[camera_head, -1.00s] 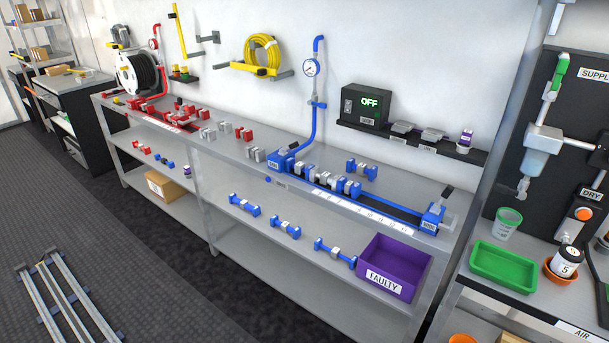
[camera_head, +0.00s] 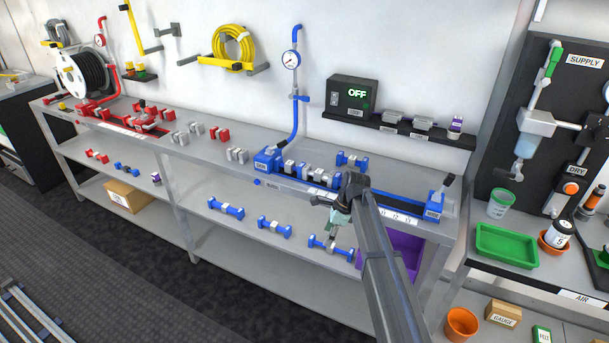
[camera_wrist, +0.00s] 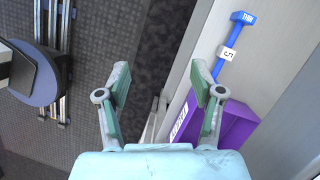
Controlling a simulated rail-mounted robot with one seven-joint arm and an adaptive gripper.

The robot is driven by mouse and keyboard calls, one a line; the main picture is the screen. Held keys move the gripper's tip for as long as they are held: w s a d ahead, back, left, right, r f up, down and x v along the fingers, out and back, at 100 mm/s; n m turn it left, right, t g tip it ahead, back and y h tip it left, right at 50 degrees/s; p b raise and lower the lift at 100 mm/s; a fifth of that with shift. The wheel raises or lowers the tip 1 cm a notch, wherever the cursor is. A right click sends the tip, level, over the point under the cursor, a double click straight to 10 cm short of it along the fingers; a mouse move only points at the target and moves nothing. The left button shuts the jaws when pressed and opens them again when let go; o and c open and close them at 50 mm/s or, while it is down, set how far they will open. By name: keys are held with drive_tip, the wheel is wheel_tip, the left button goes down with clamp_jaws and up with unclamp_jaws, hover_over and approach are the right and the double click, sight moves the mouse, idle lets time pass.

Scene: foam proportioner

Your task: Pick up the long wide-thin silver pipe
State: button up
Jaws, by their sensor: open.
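Several short silver pipe pieces stand on the bench top in the head view: a pair (camera_head: 188,134) near the red pieces and another (camera_head: 237,155) left of the blue assembly. More silver pieces (camera_head: 305,170) sit in a row within the blue assembly. I cannot tell which one is the long wide-thin pipe. My gripper (camera_head: 333,225) hangs in front of the bench's right part, well right of the loose silver pieces. In the wrist view my gripper (camera_wrist: 160,78) is open, with nothing between its fingers. My arm hides part of the bench and bin.
A purple bin (camera_head: 405,247) and blue pipes (camera_head: 274,228) are on the lower shelf; the bin also shows in the wrist view (camera_wrist: 235,130). A blue gauge pipe (camera_head: 297,100) rises behind the bench. A green tray (camera_head: 507,246) stands right.

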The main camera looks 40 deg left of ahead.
drive_tip(key=a+r+m, duration=0.1)
drive_tip(key=a+r, duration=0.7)
drive_tip(key=r, duration=0.2)
drive_tip(key=m+t+y+p, duration=0.2)
drive_tip(key=m+p, duration=0.1)
approach(319, 171)
drive_tip(key=p+x, duration=0.1)
drive_tip(key=x, duration=0.1)
drive_tip(key=p+x, duration=0.2)
drive_tip(key=shift+a, duration=0.4)
drive_tip(key=shift+d+p+x, duration=0.15)
drive_tip(key=shift+p+x, duration=0.5)
drive_tip(key=shift+x, duration=0.8)
drive_tip(key=shift+d+p+x, duration=0.15)
drive_tip(key=shift+p+x, duration=0.45)
drive_tip(key=shift+x, duration=0.85)
drive_tip(key=shift+f, duration=0.1)
clamp_jaws()
